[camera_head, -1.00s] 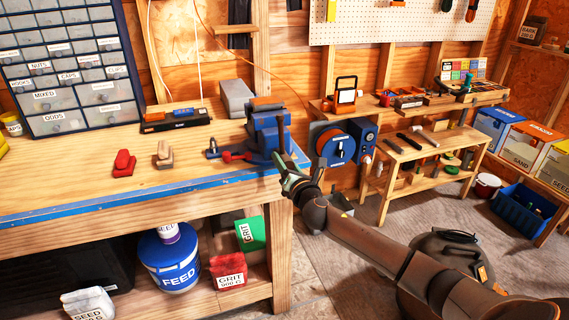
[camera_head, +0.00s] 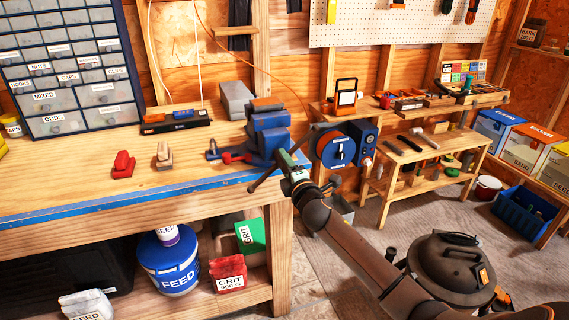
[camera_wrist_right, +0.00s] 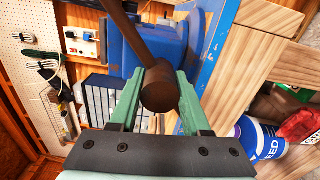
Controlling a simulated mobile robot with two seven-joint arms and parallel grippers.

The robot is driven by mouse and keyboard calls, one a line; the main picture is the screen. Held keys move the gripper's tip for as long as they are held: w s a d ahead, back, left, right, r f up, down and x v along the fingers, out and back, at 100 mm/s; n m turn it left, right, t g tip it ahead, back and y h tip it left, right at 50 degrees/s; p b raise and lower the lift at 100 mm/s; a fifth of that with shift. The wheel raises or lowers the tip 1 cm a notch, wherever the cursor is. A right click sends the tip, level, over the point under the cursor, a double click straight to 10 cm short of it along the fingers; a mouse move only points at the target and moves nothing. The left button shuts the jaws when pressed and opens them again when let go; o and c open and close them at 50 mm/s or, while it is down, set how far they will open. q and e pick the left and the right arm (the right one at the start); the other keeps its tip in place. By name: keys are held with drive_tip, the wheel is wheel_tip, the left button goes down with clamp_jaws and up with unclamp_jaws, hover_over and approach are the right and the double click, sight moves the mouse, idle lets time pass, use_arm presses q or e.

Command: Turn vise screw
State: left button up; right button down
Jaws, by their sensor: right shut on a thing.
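The blue vise (camera_head: 268,135) stands on the front right corner of the workbench, with a rust-coloured piece across its top. Its dark screw handle (camera_head: 262,181) shows as a slanted bar at the front, pointing down to the left. My right gripper (camera_head: 290,168) is at the vise's front. In the right wrist view, the gripper's green fingers (camera_wrist_right: 161,80) are on both sides of the round dark screw head (camera_wrist_right: 159,91), shut on it. The handle bar (camera_wrist_right: 124,32) rises from that head, with the blue vise body (camera_wrist_right: 160,45) behind. My left gripper is out of view.
The workbench (camera_head: 75,178) has a red block (camera_head: 123,165), a small wooden-topped block (camera_head: 163,156) and a black tray (camera_head: 177,121). A dark round machine (camera_head: 446,272) stands on the floor.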

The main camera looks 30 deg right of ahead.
drive_tip(key=m, duration=0.4)
drive_tip(key=shift+a+f+m, duration=0.1)
drive_tip(key=shift+f+m, duration=0.15)
drive_tip(key=shift+m, duration=0.05)
drive_tip(key=m+p, duration=0.1)
drive_tip(key=m, duration=0.2)
drive_tip(key=shift+s+m, duration=0.1)
drive_tip(key=shift+m, duration=0.3)
drive_tip(key=m+p, duration=0.1)
drive_tip(key=m, duration=0.3)
drive_tip(key=shift+f+m+p, duration=0.1)
drive_tip(key=shift+m+p, duration=0.65)
drive_tip(key=shift+m, duration=1.35)
drive_tip(key=c, duration=0.7)
unclamp_jaws()
drive_tip(key=o, duration=0.3)
drive_tip(key=shift+r, duration=0.25)
drive_tip(key=shift+s, duration=0.1)
